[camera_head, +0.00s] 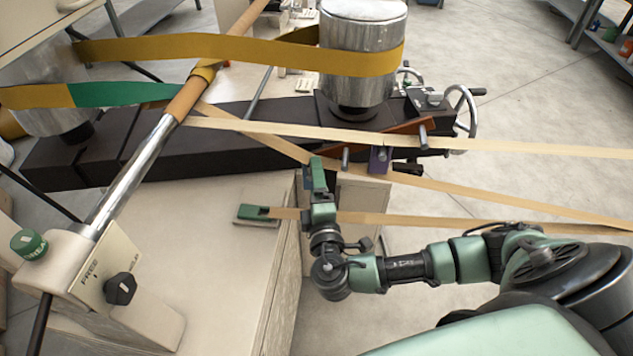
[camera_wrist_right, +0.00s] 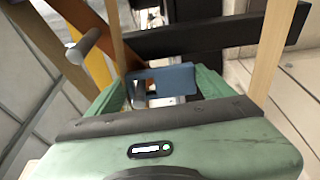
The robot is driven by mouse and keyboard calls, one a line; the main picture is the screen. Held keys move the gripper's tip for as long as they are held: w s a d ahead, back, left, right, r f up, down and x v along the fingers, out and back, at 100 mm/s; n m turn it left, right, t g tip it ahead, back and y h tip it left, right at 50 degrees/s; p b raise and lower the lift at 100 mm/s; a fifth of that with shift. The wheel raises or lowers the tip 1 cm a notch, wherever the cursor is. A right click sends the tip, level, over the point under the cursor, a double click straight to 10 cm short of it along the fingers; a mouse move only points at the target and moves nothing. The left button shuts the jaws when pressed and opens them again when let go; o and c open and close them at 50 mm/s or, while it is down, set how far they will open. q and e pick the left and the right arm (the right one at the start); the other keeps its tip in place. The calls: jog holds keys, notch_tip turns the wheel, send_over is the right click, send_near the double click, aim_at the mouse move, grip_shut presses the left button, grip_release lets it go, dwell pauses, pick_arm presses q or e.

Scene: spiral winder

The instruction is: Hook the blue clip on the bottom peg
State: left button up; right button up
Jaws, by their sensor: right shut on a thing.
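The blue clip (camera_wrist_right: 175,81) shows in the right wrist view between the two fingers of my right gripper (camera_wrist_right: 160,88), which is shut on it. A brown bar (camera_head: 395,139) carries grey pegs: one lower left (camera_head: 345,158) and one upper right (camera_head: 423,135). A grey peg (camera_wrist_right: 84,46) shows at upper left in the wrist view, apart from the clip. My left gripper is out of view.
Tan bands (camera_head: 460,190) stretch across to the right, close around my right gripper. A purple-blue block (camera_head: 380,160) sits below the bar. A green-ended piece (camera_head: 253,212) lies on the pale cabinet. The metal drum (camera_head: 362,40) stands behind.

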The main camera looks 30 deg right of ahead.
jog(key=o, duration=1.3)
jog(key=shift+a, duration=0.1)
jog(key=b+v, duration=0.2)
jog(key=v, duration=0.5)
jog(key=shift+s, duration=0.4)
